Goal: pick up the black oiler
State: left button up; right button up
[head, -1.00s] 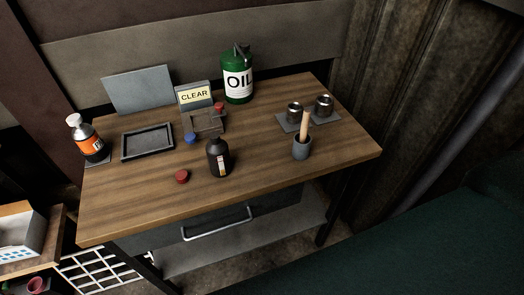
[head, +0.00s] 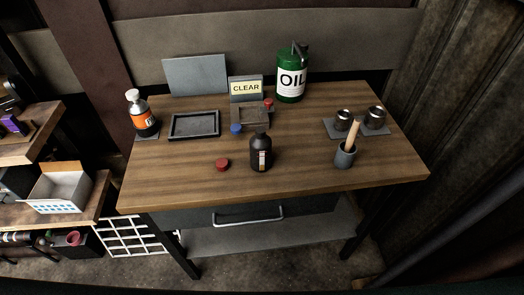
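The black oiler (head: 261,153) looks like a dark bottle with a narrow neck and a small light label with orange on it. It stands upright on the wooden table (head: 300,190), near the middle of its front half. A red cap-like disc (head: 222,165) lies just left of it, apart from it. Neither of my grippers shows in the head view, so nothing is seen touching the oiler.
A grey cup with a wooden handle (head: 345,157) stands right of the oiler. Behind are a green OIL can (head: 292,83), a CLEAR sign (head: 246,88), a dark tray (head: 194,136) and an orange-labelled bottle (head: 146,122).

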aim_at(260, 143)
jog(key=j, duration=0.3)
jog(key=z, duration=2)
jog(key=k+j, duration=0.15)
jog(key=k, duration=0.45)
jog(key=k+j, duration=0.15)
jog(key=k, duration=0.5)
